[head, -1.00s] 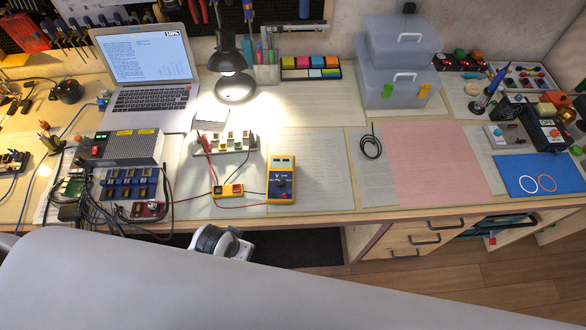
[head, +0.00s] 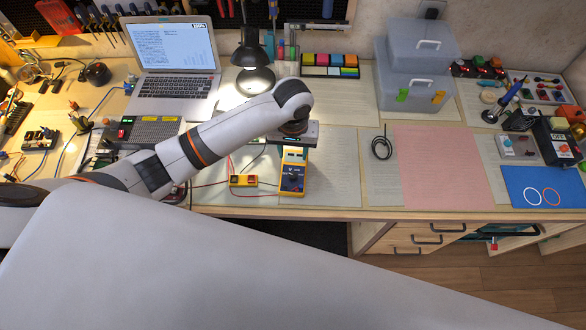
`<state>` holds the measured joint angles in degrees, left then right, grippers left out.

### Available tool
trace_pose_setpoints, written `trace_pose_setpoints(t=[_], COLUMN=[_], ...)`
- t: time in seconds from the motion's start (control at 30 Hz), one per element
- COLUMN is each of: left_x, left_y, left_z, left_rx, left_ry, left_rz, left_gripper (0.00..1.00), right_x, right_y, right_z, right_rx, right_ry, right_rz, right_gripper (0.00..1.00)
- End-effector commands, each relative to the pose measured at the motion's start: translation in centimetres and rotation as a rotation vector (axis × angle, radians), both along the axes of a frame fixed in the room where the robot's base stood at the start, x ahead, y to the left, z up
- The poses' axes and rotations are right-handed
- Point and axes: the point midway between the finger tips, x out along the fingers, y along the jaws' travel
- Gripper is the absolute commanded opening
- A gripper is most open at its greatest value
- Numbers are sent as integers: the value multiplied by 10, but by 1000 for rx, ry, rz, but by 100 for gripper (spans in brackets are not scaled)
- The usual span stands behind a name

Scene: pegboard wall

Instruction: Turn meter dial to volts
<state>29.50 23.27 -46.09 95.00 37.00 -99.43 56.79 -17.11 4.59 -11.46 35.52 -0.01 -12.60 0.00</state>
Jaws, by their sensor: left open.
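The yellow multimeter (head: 292,187) lies on the workbench at its front edge, near the middle of the head view. Its dark dial (head: 293,178) shows on its face; the marking it points to is too small to read. My left arm reaches in from the left. My left gripper (head: 298,137) is open and points down just above the far end of the meter, hiding part of it. Its fingertips are hard to make out, and I cannot tell if they touch the meter. My right gripper is not in view.
A small yellow module (head: 243,181) with red leads lies left of the meter. The laptop (head: 176,85) and black desk lamp (head: 252,78) stand behind my arm. Paper between meter and cable is clear.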

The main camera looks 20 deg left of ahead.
Motion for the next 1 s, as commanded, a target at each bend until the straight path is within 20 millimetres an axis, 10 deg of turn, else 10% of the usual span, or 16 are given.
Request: trace_pose_setpoints(t=[0.6,1.0], left_x=[0,0], left_y=[0,0], left_z=[-101,-119], left_rx=[1,0], left_ry=[1,-1], left_rz=[2,1], left_gripper=[45,45], right_x=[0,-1], right_y=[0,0], right_z=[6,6], right_rx=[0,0], right_ry=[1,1], right_rz=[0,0], right_gripper=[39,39])
